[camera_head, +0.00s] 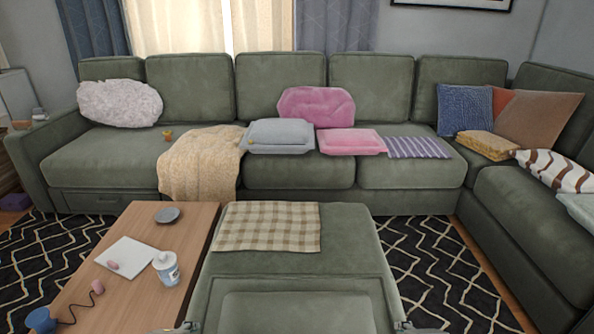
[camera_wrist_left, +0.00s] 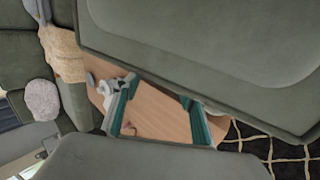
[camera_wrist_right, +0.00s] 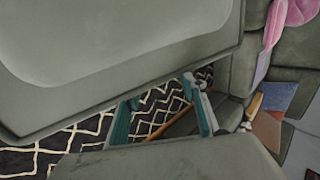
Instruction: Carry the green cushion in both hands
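The green cushion (camera_head: 304,284) fills the bottom middle of the head view, a broad flat block with a raised inner panel. My left gripper (camera_head: 190,326) is at its left side and my right gripper (camera_head: 405,327) at its right side, both mostly cut off. The cushion looms large in the left wrist view (camera_wrist_left: 215,55) and the right wrist view (camera_wrist_right: 120,60). The left gripper's teal fingers (camera_wrist_left: 158,112) are spread, with the table seen between them. The right gripper's fingers (camera_wrist_right: 160,118) are also spread, with rug between them. Contact with the cushion is unclear.
A green ottoman (camera_head: 340,250) with a checked cloth (camera_head: 268,226) lies beyond the cushion. A wooden table (camera_head: 130,300) with a white bottle (camera_head: 167,269) stands at left. The sectional sofa (camera_head: 300,178) spans the back and right. Patterned rug (camera_head: 445,275) shows at right.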

